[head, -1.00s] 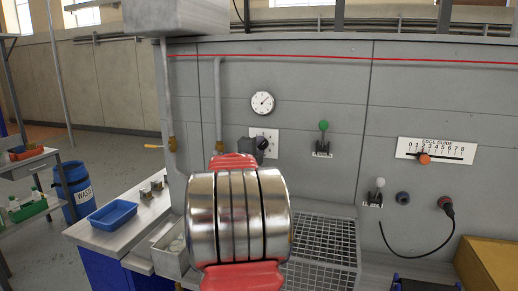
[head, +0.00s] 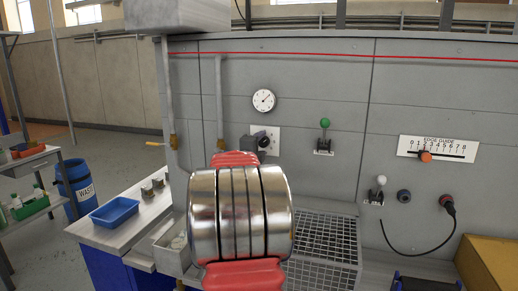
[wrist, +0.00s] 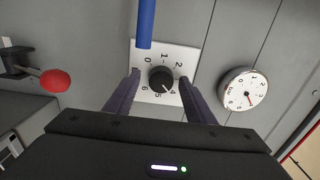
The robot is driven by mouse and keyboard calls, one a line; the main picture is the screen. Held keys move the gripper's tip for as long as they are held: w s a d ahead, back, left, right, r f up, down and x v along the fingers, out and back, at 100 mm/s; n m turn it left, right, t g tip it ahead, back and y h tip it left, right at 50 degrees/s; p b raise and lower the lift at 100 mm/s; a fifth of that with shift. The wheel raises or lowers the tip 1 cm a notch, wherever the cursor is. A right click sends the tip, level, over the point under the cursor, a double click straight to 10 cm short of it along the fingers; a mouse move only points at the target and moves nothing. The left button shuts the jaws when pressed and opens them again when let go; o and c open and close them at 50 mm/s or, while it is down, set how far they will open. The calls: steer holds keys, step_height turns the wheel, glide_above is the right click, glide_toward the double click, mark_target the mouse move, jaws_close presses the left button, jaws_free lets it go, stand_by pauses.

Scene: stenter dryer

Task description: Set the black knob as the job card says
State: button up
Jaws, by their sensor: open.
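The black knob (wrist: 160,79) sits on a white dial plate (wrist: 187,55) numbered 0 to 6 in the wrist view. Its white mark appears to point near the 4. My gripper (wrist: 159,76) is open, with one finger on each side of the knob in the picture. A gap shows between each finger and the knob; depth is hard to judge. In the head view the plate (head: 273,132) is on the grey panel, beyond my arm, which hides part of that area. I cannot make out a job card in either view.
A blue rod (wrist: 146,22) overlaps the plate's upper edge. A red-ball lever (wrist: 54,80) is left and a round gauge (wrist: 243,90) right in the wrist view. In the head view, a green-ball lever (head: 325,124) and edge guide scale (head: 438,148) lie right; a wire grating (head: 325,240) is below.

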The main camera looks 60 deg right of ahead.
steer(key=shift+a, duration=0.15)
steer(key=s+a, duration=0.2)
steer(key=a, duration=1.1)
steer(key=shift+a, duration=0.2)
stand_by(0.3)
